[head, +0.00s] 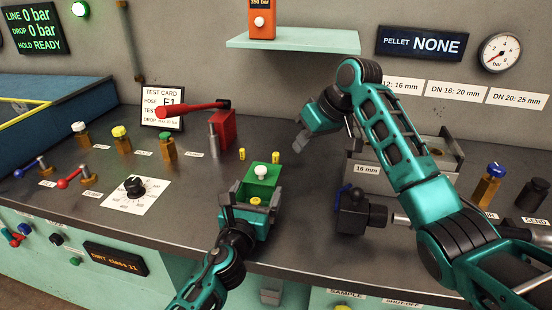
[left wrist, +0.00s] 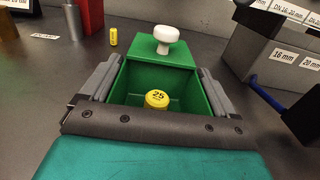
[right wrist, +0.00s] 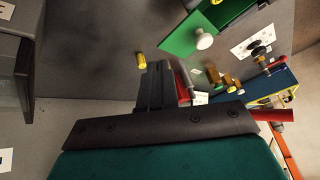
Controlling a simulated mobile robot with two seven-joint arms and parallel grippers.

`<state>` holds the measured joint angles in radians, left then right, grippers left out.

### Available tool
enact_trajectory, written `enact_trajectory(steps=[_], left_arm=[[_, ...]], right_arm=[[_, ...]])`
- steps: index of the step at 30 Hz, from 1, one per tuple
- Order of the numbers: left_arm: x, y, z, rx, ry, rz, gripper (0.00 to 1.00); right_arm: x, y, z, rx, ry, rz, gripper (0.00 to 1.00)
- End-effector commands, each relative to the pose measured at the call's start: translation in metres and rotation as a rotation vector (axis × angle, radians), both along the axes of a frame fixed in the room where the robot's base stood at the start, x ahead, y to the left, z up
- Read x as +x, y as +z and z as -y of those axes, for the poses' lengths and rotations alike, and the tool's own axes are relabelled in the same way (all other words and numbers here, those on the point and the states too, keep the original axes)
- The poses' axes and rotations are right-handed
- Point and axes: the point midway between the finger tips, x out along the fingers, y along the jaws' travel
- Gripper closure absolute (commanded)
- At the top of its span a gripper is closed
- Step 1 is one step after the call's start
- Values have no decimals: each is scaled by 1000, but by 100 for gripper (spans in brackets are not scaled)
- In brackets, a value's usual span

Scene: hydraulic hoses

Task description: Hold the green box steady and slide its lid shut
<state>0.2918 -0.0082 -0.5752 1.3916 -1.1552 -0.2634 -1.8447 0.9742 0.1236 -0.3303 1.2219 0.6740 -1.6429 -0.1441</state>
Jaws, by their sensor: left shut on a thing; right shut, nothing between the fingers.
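The green box (head: 258,192) stands on the bench with its near part open. A yellow pellet marked 25 (left wrist: 157,98) lies inside. The green lid (left wrist: 147,51) covers only the far part and bears a white knob (left wrist: 166,34); the knob also shows in the right wrist view (right wrist: 204,40). My left gripper (left wrist: 155,88) is shut on the box, one finger along each side wall. My right gripper (head: 300,144) is shut and empty, above the bench to the right of and beyond the box, apart from the knob.
Two small yellow pellets (head: 242,154) stand beyond the box. A red press-like tool (head: 222,130) is behind left. A grey tray (head: 385,178) marked 16 mm and a dark block with a blue lever (head: 352,212) are at right. A shelf (head: 292,41) hangs above.

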Motion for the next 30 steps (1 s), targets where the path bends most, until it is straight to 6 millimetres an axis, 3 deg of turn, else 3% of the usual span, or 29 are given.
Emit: enact_trajectory(steps=[10,16,20,30], left_arm=[[0,-1,0,0,0,-1,42],[0,-1,0,1,0,-2,42],[0,-1,0,1,0,-2,42],[0,-1,0,1,0,-2,42]], right_arm=[[15,38,27,123,77,-178,100],[15,43,29,156,95,-208,100],[16,33,22,158,98,-213,100],[23,-22,-14,157,96,-213,100]])
